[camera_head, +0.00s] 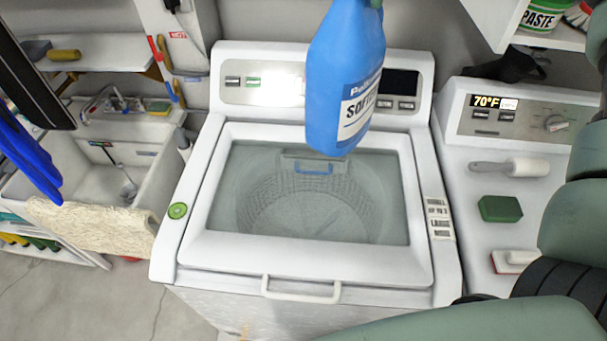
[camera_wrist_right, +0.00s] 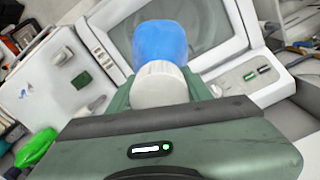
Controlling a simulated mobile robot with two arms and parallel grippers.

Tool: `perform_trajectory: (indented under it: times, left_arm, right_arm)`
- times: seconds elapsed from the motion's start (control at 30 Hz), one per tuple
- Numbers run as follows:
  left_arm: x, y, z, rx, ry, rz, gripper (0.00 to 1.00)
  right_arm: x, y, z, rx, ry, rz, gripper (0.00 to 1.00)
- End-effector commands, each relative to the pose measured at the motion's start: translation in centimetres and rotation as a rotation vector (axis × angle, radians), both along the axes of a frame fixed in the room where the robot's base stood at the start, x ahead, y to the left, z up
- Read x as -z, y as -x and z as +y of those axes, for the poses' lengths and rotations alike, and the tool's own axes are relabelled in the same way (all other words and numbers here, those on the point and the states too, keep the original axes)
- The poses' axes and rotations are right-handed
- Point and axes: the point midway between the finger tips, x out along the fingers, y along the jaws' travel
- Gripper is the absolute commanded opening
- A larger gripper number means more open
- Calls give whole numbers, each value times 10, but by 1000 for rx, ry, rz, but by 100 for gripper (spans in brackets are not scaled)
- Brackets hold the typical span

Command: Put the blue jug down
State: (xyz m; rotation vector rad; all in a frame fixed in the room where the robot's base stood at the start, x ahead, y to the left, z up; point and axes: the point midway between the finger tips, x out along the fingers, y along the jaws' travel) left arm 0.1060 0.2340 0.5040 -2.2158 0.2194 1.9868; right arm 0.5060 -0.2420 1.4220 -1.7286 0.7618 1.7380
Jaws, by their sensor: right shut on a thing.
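The blue jug (camera_head: 345,85) is in the air above the washer lid in the head view, slightly tilted, with a white label on its lower part. Its top is cut off by the frame edge. In the right wrist view the jug's blue body (camera_wrist_right: 160,45) lies beyond its white cap (camera_wrist_right: 160,86). My right gripper (camera_wrist_right: 158,92) is shut on the jug at the cap end. My left gripper is not in view.
The top-loading washer (camera_head: 193,230) has a closed glass lid. To its right, a white machine top (camera_head: 460,225) bears a roller, a green sponge (camera_head: 500,208) and a brush (camera_head: 515,261). A sink (camera_head: 70,180) with a beige towel is at left. Clear space surrounds the sponge.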

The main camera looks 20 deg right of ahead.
Motion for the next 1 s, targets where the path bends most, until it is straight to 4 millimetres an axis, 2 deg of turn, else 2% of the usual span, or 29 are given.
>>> perform_trajectory:
  times: [0.17,0.3,0.7,1.0]
  left_arm:
    - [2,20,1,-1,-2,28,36]
    - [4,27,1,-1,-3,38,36]
    - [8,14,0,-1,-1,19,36]
    - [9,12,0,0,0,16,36]
  right_arm:
    - [-3,0,1,-72,-4,-7,0]
    - [-3,1,1,-229,-4,-7,0]
    - [-3,1,1,-757,-4,-7,0]
    - [-4,1,1,-901,-5,-7,0]
